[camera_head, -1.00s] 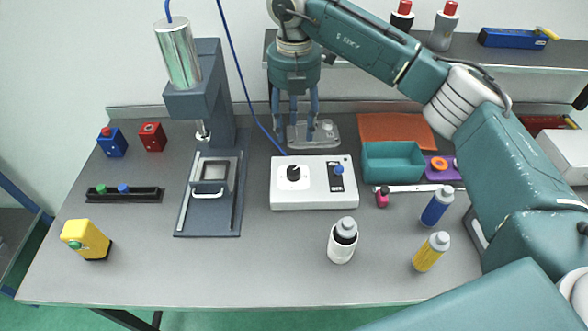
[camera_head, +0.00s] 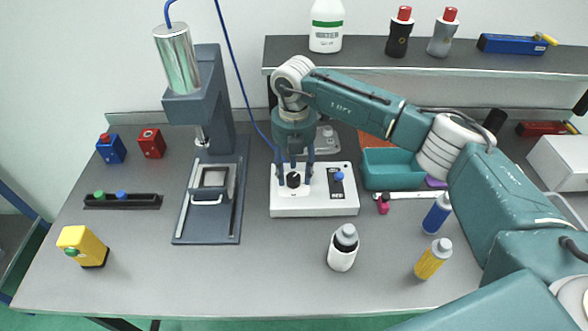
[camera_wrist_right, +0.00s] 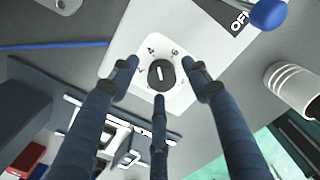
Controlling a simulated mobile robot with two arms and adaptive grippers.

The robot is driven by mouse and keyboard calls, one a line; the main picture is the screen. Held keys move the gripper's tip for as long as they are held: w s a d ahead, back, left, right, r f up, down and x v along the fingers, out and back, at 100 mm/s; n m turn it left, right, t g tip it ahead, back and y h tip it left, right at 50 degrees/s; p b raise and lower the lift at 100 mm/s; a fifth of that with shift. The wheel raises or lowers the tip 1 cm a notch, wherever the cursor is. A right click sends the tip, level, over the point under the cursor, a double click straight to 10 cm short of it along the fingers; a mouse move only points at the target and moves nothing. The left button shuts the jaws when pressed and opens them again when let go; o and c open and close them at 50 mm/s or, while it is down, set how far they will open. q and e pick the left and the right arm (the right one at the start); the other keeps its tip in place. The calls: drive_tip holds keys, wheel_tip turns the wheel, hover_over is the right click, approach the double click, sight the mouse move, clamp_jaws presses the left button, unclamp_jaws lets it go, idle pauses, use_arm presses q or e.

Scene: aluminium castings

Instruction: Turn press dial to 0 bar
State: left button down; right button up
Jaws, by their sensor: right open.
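The black press dial (camera_head: 293,180) sits on the left part of the white control box (camera_head: 315,206). In the right wrist view the dial (camera_wrist_right: 161,75) shows a white pointer line and printed numbers around it, among them 4 and 6. My right gripper (camera_head: 294,178) points down over the dial. In the wrist view its fingers (camera_wrist_right: 160,85) are spread around the dial, open, with gaps between fingertips and knob. The press (camera_head: 205,110) stands to the left of the box. My left gripper is not in view.
A blue-knobbed lever (camera_head: 338,177) sits on the box's right part. A white bottle (camera_head: 342,250) stands in front of the box. A teal bin (camera_head: 390,180) is to the right. A blue hose (camera_head: 240,75) runs down behind the box.

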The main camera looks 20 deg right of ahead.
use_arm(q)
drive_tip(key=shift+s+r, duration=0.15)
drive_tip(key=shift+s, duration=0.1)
use_arm(e)
drive_tip(key=shift+f, duration=0.55)
drive_tip(key=c, duration=1.1)
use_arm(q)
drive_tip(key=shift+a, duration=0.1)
use_arm(e)
drive_tip(key=shift+c, duration=0.2)
